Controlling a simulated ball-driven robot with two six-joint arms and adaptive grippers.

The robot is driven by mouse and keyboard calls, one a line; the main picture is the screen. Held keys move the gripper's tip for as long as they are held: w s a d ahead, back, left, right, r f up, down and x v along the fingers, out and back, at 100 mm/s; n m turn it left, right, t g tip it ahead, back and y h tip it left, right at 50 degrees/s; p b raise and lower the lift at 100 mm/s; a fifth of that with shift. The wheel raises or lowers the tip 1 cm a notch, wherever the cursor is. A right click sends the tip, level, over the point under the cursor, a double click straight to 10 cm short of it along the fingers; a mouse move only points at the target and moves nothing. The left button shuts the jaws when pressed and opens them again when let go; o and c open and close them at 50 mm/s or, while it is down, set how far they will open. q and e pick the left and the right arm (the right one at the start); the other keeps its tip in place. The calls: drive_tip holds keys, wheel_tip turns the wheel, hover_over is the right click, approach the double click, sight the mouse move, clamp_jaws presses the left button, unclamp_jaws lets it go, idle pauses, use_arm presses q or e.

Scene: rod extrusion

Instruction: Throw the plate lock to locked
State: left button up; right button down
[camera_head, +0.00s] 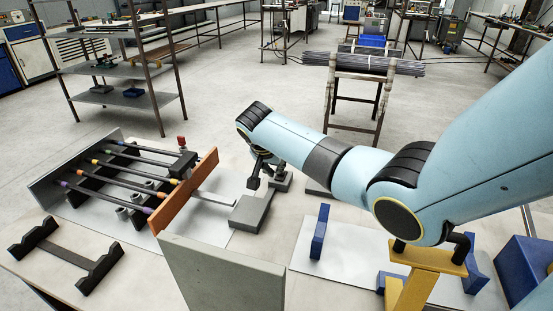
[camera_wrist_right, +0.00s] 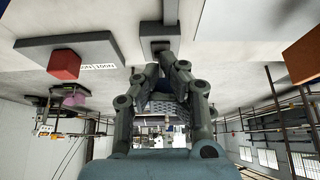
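My right gripper (camera_head: 262,178) points down beside a flat grey block (camera_head: 252,212) and a small dark fixture (camera_head: 282,182) on the bench. In the right wrist view, the right gripper's fingers (camera_wrist_right: 163,64) converge with their tips close together. A small dark block (camera_wrist_right: 160,46) on a grey plate (camera_wrist_right: 160,24) is right at the tips; I cannot tell whether they touch it. A red block (camera_wrist_right: 64,65) sits at a grey bar (camera_wrist_right: 85,43) beside a printed label (camera_wrist_right: 97,66), too small to read surely. I cannot tell which part is the plate lock. My left gripper is out of view.
A rack of rods with coloured bands (camera_head: 130,170) stands at the left, beside an orange-brown board (camera_head: 187,188). A grey upright panel (camera_head: 220,275) is at the front. A blue bracket (camera_head: 320,232) and a yellow stand (camera_head: 428,258) are at the right.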

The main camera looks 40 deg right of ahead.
drive_tip(key=shift+w+d, duration=0.1)
idle(0.6)
drive_tip(key=shift+w+d+r+b, duration=0.1)
drive_tip(key=shift+w+d+b, duration=0.25)
drive_tip(key=shift+d, duration=0.45)
drive_tip(key=shift+w+d+r+b, duration=0.1)
drive_tip(key=shift+w+d+b, duration=0.25)
drive_tip(key=shift+d, duration=0.4)
drive_tip(key=shift+w+d+r+b, duration=0.1)
drive_tip(key=shift+w+d+b, duration=0.1)
drive_tip(key=shift+w+d, duration=0.25)
drive_tip(key=shift+w+d+r+b, duration=0.1)
drive_tip(key=shift+w+d+b, duration=0.1)
drive_tip(key=shift+d, duration=0.45)
drive_tip(key=shift+a, duration=0.1)
drive_tip(key=shift+s+a+f+p, duration=0.2)
drive_tip(key=shift+s+a+p, duration=0.05)
drive_tip(key=shift+a+p, duration=0.2)
drive_tip(key=p+v, duration=0.7)
drive_tip(key=p, duration=0.1)
drive_tip(key=shift+p, duration=0.35)
drive_tip(key=shift+f, duration=0.1)
